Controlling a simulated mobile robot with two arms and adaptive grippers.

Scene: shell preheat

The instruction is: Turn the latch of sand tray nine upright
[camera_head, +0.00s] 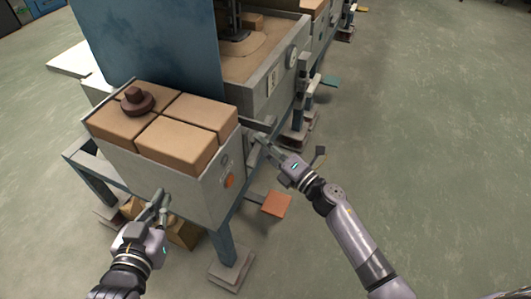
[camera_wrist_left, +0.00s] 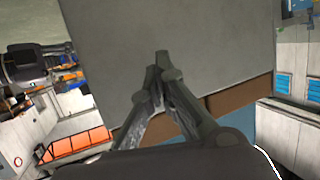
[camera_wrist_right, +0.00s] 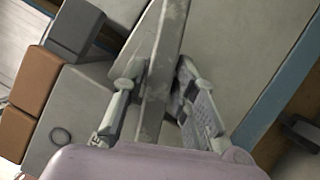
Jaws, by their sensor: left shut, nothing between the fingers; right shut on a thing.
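A sand tray (camera_head: 233,68), a grey box filled with tan sand, stands at the upper middle of the head view. Its side carries a small number plate (camera_head: 272,84), too small to read surely, and a round dial (camera_head: 291,57). My right gripper (camera_head: 262,141) is at the gap between this tray and the nearer box. In the right wrist view my right gripper (camera_wrist_right: 158,92) is shut on a flat grey latch bar (camera_wrist_right: 163,55), which slants in the picture. My left gripper (camera_head: 160,199) is shut and empty beside the near box; it also shows in the left wrist view (camera_wrist_left: 164,78).
The near grey box (camera_head: 205,190) holds tan blocks (camera_head: 180,142) with a brown knob on top and an orange button (camera_head: 228,181) on its side. A blue panel (camera_head: 150,45) rises behind it. An orange pedal (camera_head: 276,204) sticks out low. Floor at right is clear.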

